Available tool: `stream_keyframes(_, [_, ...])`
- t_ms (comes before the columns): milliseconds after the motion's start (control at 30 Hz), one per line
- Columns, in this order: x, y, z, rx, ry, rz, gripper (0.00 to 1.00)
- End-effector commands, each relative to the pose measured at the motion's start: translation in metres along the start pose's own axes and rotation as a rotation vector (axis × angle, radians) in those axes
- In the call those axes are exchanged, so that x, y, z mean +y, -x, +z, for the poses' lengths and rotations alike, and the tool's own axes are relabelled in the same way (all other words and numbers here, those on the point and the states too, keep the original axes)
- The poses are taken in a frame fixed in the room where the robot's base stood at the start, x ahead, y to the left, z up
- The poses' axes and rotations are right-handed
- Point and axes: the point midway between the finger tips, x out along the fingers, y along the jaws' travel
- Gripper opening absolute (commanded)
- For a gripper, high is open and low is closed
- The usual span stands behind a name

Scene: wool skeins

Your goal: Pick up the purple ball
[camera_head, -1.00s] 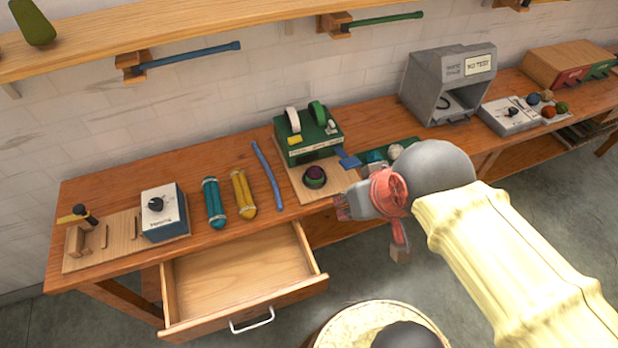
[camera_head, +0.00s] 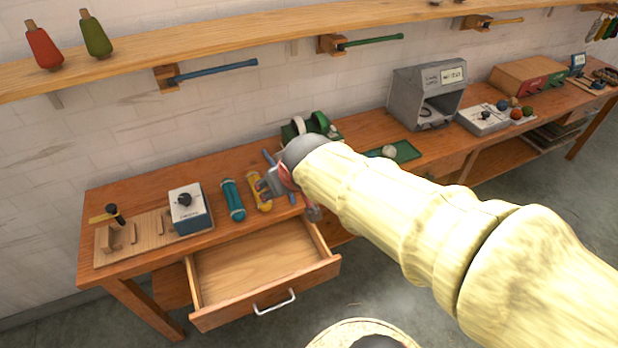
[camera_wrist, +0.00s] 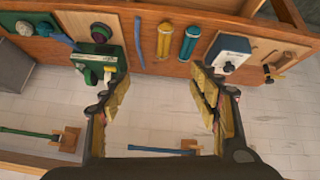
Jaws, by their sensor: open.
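The purple ball (camera_wrist: 101,31), dark with a green band around it, rests in front of the green dispenser (camera_wrist: 100,68) in the wrist view. In the head view my arm hides it. My gripper (camera_head: 270,183) hangs over the workbench near the yellow skein and blue rod. In the wrist view its two fingers (camera_wrist: 160,85) are spread with nothing between them. The ball lies to the left of the fingers there, apart from them.
A teal skein (camera_head: 232,200) and yellow skein (camera_head: 259,192) lie beside a white-and-blue dial box (camera_head: 189,211). An empty drawer (camera_head: 255,268) stands open below. A shelf (camera_head: 215,45) with pegs runs above. A grey booth (camera_head: 426,96) stands to the right.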

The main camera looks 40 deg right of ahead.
Motion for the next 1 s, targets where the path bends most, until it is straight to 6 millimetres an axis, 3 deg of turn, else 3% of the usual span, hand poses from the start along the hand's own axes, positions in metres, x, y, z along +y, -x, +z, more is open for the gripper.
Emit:
stream_keyframes(267, [0.052, -0.070, -0.043, 0.093, -0.002, 0.069, 0.61])
stream_keyframes(400, [0.093, -0.126, -0.061, 0.171, 0.002, 0.104, 0.61])
stream_keyframes(567, [0.139, -0.188, -0.064, 0.272, 0.005, 0.119, 0.61])
stream_keyframes(800, [0.192, -0.263, -0.030, 0.434, -0.021, 0.102, 0.61])
stream_keyframes(1000, [0.217, -0.298, 0.022, 0.584, -0.082, 0.072, 0.61])
